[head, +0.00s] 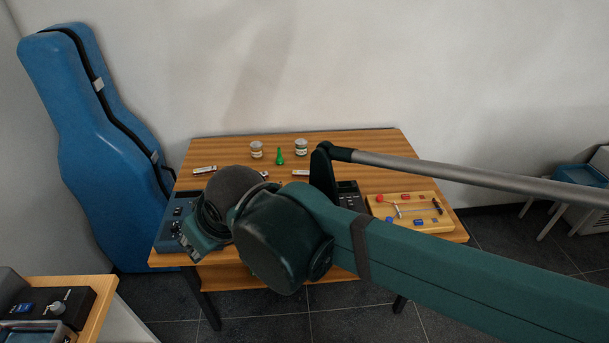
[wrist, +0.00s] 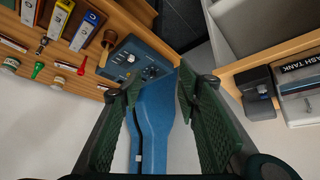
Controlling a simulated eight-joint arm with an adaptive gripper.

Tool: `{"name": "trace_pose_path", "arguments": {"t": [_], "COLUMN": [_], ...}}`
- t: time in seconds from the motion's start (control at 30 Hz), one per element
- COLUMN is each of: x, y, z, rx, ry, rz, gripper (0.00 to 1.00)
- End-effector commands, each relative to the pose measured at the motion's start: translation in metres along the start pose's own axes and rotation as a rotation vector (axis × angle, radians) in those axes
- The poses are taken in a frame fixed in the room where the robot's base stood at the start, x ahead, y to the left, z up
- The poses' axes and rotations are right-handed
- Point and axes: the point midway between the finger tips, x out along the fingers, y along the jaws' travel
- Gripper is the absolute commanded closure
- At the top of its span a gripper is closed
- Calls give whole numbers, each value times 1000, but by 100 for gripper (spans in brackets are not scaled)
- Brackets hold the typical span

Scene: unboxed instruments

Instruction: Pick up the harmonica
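Several small silver bars that look like harmonicas lie on the wooden table. In the wrist view, small silver bars lie at the left, one (wrist: 66,67) with a reddish edge and one (wrist: 14,44) at the picture's edge. I cannot tell for sure which is the harmonica. My gripper (wrist: 158,88) is open and empty, pointing toward the blue case side, apart from the bars. Its fingertips are hard to make out in the head view.
The table (head: 370,150) also holds two jars (head: 256,150), a green bottle-like item (head: 279,156), a blue control box (head: 172,224) and a wooden board (head: 432,222) with small coloured parts. A tall blue instrument case (head: 95,150) stands left. A side table (head: 95,300) holds black devices.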

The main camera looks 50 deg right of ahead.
Motion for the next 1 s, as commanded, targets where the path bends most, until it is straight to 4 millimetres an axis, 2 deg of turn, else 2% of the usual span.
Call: {"name": "trace_pose_path", "arguments": {"t": [0.47,1.0], "x": [9,38], "y": [51,131], "z": [-55,-108], "rx": [-97,-217], "ry": [-90,-213], "rz": [46,68], "gripper": [66,66]}}
